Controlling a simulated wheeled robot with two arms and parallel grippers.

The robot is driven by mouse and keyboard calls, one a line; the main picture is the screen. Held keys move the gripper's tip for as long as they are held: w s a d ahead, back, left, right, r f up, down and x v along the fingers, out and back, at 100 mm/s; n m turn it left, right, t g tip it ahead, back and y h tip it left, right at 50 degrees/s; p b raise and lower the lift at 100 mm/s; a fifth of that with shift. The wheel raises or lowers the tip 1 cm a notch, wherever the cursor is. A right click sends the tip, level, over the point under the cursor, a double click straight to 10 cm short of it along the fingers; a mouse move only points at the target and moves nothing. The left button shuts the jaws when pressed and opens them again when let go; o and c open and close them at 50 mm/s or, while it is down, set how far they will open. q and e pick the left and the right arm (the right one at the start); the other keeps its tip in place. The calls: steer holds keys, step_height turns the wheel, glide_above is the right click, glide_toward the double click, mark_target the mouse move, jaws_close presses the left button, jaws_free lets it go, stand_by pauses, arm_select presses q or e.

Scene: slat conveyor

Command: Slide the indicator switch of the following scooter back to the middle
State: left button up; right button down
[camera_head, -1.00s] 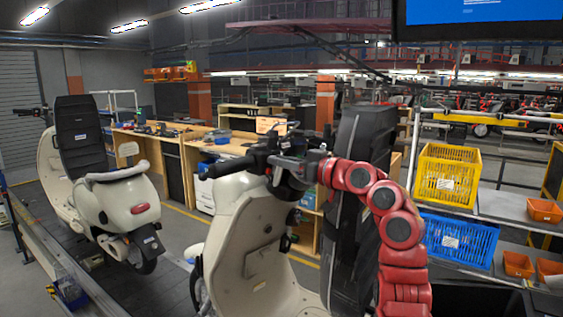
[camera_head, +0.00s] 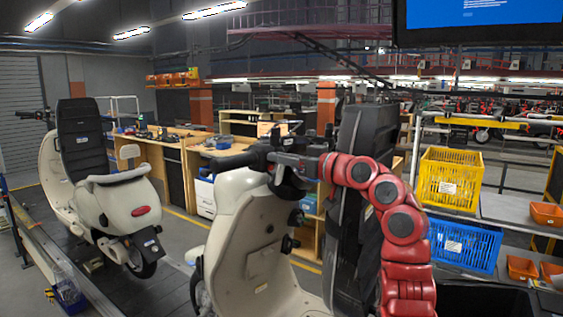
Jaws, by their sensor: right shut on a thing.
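The following scooter (camera_head: 243,236) stands close in front of me, with its cream leg shield facing me. Its black handlebar (camera_head: 236,161) reaches out to the left. My red right arm comes in from the right, and my right gripper (camera_head: 280,160) is at the middle of the handlebar, just right of the left grip. It is shut on a small dark part there. The indicator switch is too small and too covered by the gripper to make out, so its position cannot be told. My left gripper is not in view.
Another cream scooter (camera_head: 118,207) stands on the slat conveyor at the left. A tall black seat or panel (camera_head: 352,222) rises beside my right arm. Workbenches (camera_head: 172,145) stand behind. A yellow crate (camera_head: 450,178) and a blue crate (camera_head: 465,246) are on the rack at right.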

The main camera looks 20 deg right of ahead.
steer(key=c, duration=0.8)
jaws_free()
steer(key=shift+c, duration=0.2)
steer(key=shift+o, duration=0.2)
steer(key=shift+s, duration=0.1)
steer(key=b+v, duration=0.6)
steer(key=v, duration=1.1)
steer(key=shift+s+b, duration=0.2)
steer(key=shift+b, duration=0.15)
steer(key=shift+f, duration=0.1)
